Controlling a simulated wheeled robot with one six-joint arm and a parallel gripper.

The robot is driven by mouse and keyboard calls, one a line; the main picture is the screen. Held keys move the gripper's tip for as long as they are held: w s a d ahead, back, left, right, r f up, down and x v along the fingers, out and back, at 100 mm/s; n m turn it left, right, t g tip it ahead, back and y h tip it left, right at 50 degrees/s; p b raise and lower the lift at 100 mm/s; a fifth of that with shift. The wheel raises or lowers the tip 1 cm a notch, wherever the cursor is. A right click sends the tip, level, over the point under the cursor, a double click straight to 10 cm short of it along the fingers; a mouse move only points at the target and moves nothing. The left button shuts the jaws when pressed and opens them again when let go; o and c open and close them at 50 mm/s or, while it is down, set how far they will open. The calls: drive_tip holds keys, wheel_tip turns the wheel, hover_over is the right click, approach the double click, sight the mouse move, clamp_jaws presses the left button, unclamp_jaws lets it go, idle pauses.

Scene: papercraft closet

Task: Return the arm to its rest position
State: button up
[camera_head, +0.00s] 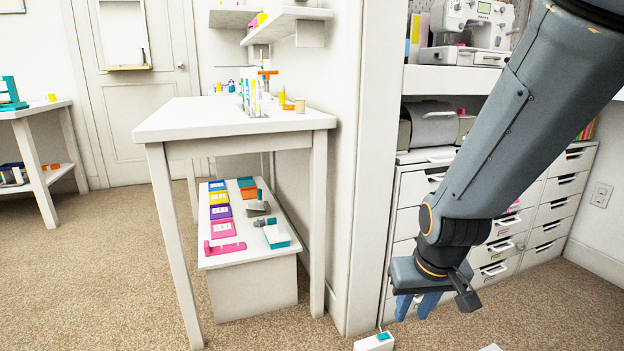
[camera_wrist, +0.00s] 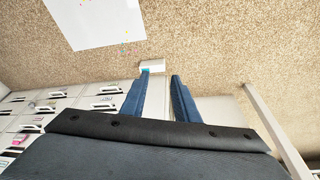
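My arm (camera_head: 520,130) reaches down from the upper right of the head view. My gripper (camera_head: 414,312) hangs low in front of the white drawer unit, with its blue fingers pointing down. In the wrist view my gripper (camera_wrist: 161,76) shows two blue fingers apart, with nothing seen held between them. A small white box (camera_head: 372,343) with a teal part is at the bottom edge of the head view. A small white block also shows just beyond the fingertips in the wrist view (camera_wrist: 153,65).
A white table (camera_head: 230,122) with a lower shelf of colourful items stands left of a wall edge (camera_head: 368,180). White drawers (camera_head: 562,185) and a counter with a machine (camera_head: 470,30) are behind my arm. A white sheet (camera_wrist: 97,20) lies on the carpet. Carpet at front left is clear.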

drive_tip(key=s+a+r+n+g+y+p, duration=0.1)
drive_tip(key=s+a+r+n+g, duration=0.3)
drive_tip(key=s+a, duration=0.65)
drive_tip(key=s+a+r+n+t+y, duration=0.1)
drive_tip(key=s+a+r+n, duration=0.1)
drive_tip(key=s+a+r, duration=0.65)
drive_tip(key=d+r+m+p, duration=0.2)
drive_tip(key=d+r+p, duration=0.4)
drive_tip(key=p, duration=0.6)
drive_tip(key=d+r+m+h+p, duration=0.1)
drive_tip(key=d+r+m+p, duration=0.1)
drive_tip(key=d+r+p, duration=0.4)
drive_tip(key=d+r+m+h+p, duration=0.1)
drive_tip(key=d+r+p, duration=0.5)
drive_tip(key=r+p, duration=0.8)
drive_tip(key=shift+s+d+m+p, duration=0.4)
drive_tip(key=shift+m+p, duration=0.4)
drive_tip(key=shift+p, duration=2.05)
drive_tip(key=shift+a, duration=0.1)
